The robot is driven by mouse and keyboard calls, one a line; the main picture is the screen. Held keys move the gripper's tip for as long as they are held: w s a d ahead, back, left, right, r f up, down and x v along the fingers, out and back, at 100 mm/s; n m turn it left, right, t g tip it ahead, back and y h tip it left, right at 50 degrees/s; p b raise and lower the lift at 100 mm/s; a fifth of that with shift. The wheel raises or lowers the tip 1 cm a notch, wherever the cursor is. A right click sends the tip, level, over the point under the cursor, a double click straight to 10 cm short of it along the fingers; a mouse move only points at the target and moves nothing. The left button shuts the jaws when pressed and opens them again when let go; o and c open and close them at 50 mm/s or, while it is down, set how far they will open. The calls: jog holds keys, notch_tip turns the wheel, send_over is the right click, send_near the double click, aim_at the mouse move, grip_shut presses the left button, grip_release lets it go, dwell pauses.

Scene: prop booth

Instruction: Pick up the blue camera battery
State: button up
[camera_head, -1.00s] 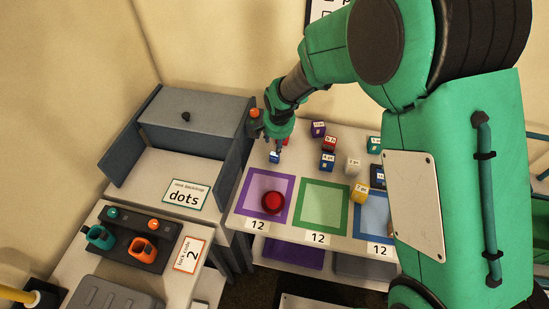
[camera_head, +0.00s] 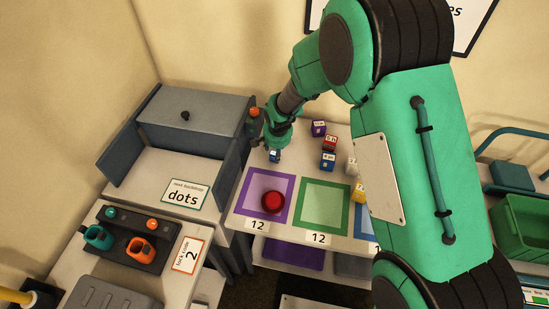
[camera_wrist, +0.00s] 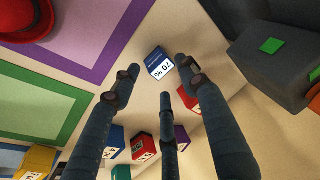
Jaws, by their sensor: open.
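A small blue battery (camera_head: 275,156) with a white label stands on the white table just behind the purple-framed square. In the wrist view the blue battery (camera_wrist: 159,62), its label reading "70 %", lies just beyond my fingertips. My gripper (camera_head: 275,147) is directly above it, pointing down. In the wrist view its three fingers (camera_wrist: 158,80) are spread, with nothing between them, and the battery shows past the gap between the two outer tips. Whether any finger touches it cannot be told. Another blue battery (camera_head: 327,161) stands farther right.
Purple (camera_head: 319,128), red (camera_head: 329,144) and yellow (camera_head: 359,194) batteries stand to the right. A grey booth panel (camera_head: 233,149) rises close left of my gripper. My arm hides the table's right side.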

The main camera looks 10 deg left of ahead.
jog(key=shift+f, duration=0.15)
jog(key=shift+b+x, duration=0.65)
jog(key=shift+x, duration=1.85)
jog(key=shift+w, duration=0.1)
jog(key=shift+c, duration=0.2)
grip_shut()
